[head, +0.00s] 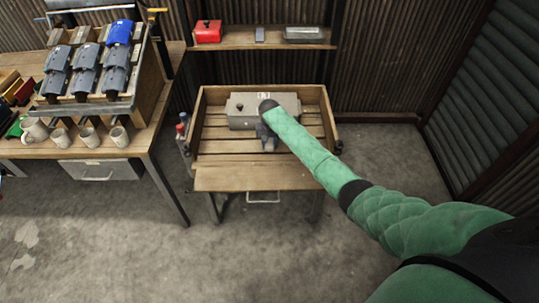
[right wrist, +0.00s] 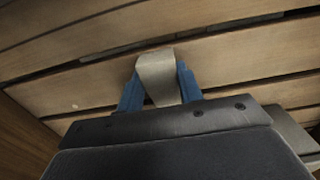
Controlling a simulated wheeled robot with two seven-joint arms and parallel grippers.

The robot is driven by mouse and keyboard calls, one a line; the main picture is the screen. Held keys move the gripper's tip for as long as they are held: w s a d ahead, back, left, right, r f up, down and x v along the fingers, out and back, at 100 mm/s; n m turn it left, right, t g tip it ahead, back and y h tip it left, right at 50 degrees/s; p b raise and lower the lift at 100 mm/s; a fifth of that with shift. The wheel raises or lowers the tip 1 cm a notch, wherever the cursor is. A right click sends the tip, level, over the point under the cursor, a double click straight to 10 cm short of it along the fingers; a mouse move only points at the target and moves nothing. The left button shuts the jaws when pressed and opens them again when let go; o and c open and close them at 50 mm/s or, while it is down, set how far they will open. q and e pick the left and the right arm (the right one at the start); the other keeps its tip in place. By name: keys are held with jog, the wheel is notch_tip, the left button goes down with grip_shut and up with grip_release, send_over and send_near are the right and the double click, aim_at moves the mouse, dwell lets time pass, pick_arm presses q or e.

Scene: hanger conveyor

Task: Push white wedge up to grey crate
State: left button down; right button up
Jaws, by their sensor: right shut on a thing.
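The grey crate (head: 241,118), a lidded box with a dark knob, sits on a slatted wooden bench towards its back. My right gripper (head: 267,144) is low over the slats just in front of the crate, and my green arm covers the crate's right part. In the right wrist view the blue fingers (right wrist: 160,90) are shut on the white wedge (right wrist: 156,73), a pale tapered piece against the slats. A grey edge, likely the crate (right wrist: 298,137), shows at the lower right of that view. The wedge is not clear in the head view. My left gripper is not in view.
The slatted bench (head: 211,147) has raised wooden sides and a plain front board. A shelf (head: 267,41) behind holds a red box (head: 208,31) and a metal tray (head: 303,34). A workbench at left carries several mugs and a rack. Slats left of the gripper are clear.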

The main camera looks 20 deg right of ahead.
jog(key=shift+w+d+b, duration=0.3)
jog(key=shift+w+b, duration=0.25)
jog(key=shift+w, duration=0.45)
jog(key=shift+w+d+b, duration=0.25)
jog(key=shift+w+b, duration=0.3)
jog(key=shift+w, duration=0.4)
jog(key=o, duration=0.9)
jog(key=shift+r+b, duration=0.65)
jog(key=shift+r, duration=3.25)
